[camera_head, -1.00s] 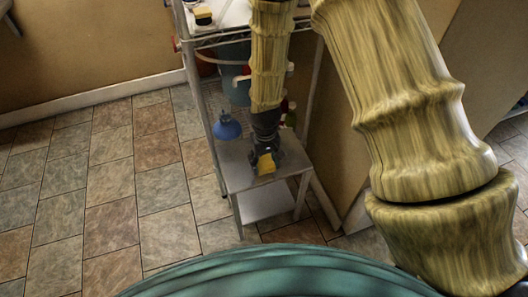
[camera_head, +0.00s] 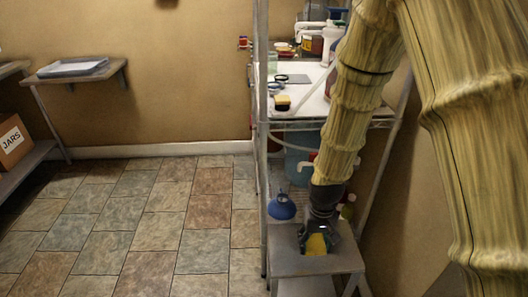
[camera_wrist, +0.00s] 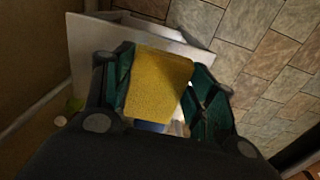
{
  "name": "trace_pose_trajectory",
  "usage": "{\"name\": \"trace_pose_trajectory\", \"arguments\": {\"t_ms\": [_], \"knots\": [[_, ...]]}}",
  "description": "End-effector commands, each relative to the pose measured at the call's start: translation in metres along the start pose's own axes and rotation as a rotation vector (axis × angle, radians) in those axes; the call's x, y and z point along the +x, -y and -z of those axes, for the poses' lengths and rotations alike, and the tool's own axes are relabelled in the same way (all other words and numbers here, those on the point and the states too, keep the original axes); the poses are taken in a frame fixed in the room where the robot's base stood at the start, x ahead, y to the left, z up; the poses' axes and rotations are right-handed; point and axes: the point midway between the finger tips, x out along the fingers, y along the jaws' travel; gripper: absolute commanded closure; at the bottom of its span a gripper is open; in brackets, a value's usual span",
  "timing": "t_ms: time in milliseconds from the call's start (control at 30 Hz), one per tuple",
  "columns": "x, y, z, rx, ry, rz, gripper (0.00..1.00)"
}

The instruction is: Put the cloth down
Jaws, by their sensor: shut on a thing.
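The yellow cloth (camera_head: 317,245) is between the fingers of my gripper (camera_head: 316,236), which is shut on it. In the wrist view the cloth (camera_wrist: 158,85) is a flat yellow piece between two dark green fingers (camera_wrist: 160,92). My gripper is above the top of a small grey step stool (camera_head: 290,264), which also shows pale beneath the cloth in the wrist view (camera_wrist: 88,45). I cannot tell whether the cloth touches the stool.
A metal shelf rack (camera_head: 262,170) stands behind the stool. A blue funnel-like thing (camera_head: 282,207) is on its lower level, left of my gripper. A sponge (camera_head: 282,103) and bottles stand on its upper shelf. The tiled floor (camera_head: 150,225) to the left is clear.

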Motion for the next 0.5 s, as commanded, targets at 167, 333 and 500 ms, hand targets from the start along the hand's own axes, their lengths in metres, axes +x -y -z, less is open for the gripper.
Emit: {"name": "trace_pose_trajectory", "arguments": {"t_ms": [167,333,500], "knots": [[-0.033,-0.007,0.025,0.006,-0.002,0.001,0.65],[-0.059,-0.012,0.042,0.011,0.000,0.004,0.65],[-0.083,-0.017,0.056,0.015,0.000,0.006,0.65]]}}
